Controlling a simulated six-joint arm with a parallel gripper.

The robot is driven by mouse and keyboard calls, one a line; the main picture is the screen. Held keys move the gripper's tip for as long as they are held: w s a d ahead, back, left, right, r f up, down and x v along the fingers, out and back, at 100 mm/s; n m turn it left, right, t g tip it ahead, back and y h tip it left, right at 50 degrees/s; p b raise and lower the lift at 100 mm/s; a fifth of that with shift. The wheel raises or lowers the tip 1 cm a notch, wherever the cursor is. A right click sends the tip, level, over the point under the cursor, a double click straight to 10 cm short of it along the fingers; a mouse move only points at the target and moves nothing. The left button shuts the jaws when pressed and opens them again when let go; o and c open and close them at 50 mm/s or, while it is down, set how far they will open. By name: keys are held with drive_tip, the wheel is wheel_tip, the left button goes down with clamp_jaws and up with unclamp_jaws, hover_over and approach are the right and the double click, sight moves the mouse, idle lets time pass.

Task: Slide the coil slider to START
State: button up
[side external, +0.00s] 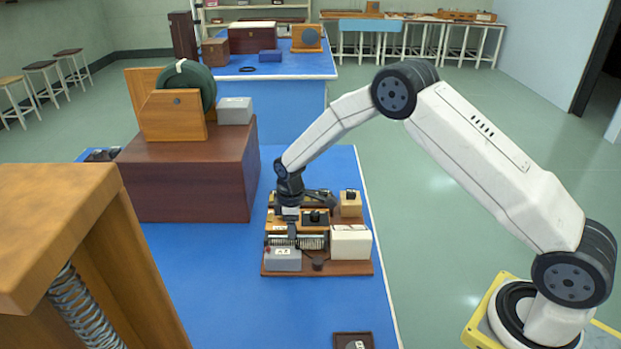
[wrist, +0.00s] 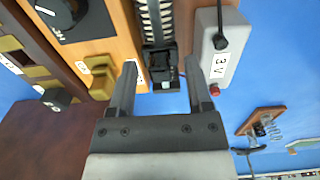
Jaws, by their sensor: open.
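The coil (wrist: 152,15) is a ribbed silver and dark cylinder running up the wrist view. The coil slider (wrist: 162,62) is a black block at the near end of the visible coil. My gripper (wrist: 160,72) is open, with one finger on each side of the slider and a visible gap on both sides. In the side external view, my gripper (side external: 290,216) points down over the left end of the coil (side external: 313,241) on the wooden board (side external: 335,268). The slider is hard to make out there. No START mark is readable; a small label beside the left finger is too small to read.
A grey 3 V box (wrist: 221,45) with a red button stands close to the right finger. A black knob (wrist: 65,15) is on the left panel. A white box (side external: 350,242) sits at the coil's right end. A large brown box (side external: 190,175) stands left of the board.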

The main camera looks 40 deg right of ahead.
clamp_jaws()
idle(1.4)
